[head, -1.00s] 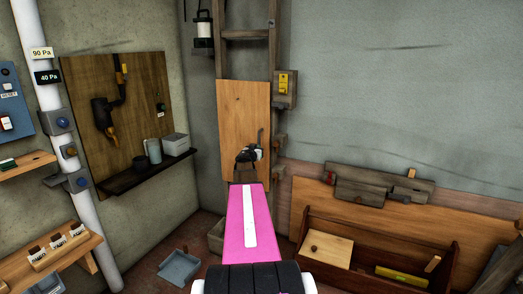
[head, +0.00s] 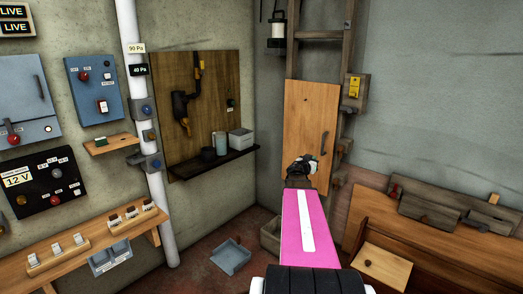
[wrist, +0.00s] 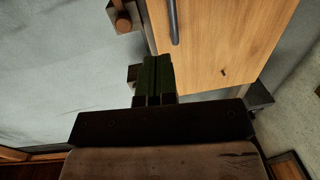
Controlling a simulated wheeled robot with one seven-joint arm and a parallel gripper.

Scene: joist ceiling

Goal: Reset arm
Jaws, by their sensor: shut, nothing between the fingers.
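My arm, with a pink link and a white stripe, reaches forward from the bottom of the head view. My gripper (head: 302,163) is at its far end, in front of the wooden door panel (head: 311,120) with a dark upright handle (head: 323,144). In the wrist view, the gripper's fingers (wrist: 153,78) are together with nothing between them. The same wooden panel (wrist: 215,45) and its handle (wrist: 173,22) show beyond the fingertips. The fingers look apart from the handle.
A dark shelf (head: 214,163) with a pitcher and a box is on the left wall. A white pipe (head: 158,200), control panels and a wooden bench (head: 75,262) stand further left. A wooden toolbox (head: 425,245) is at right.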

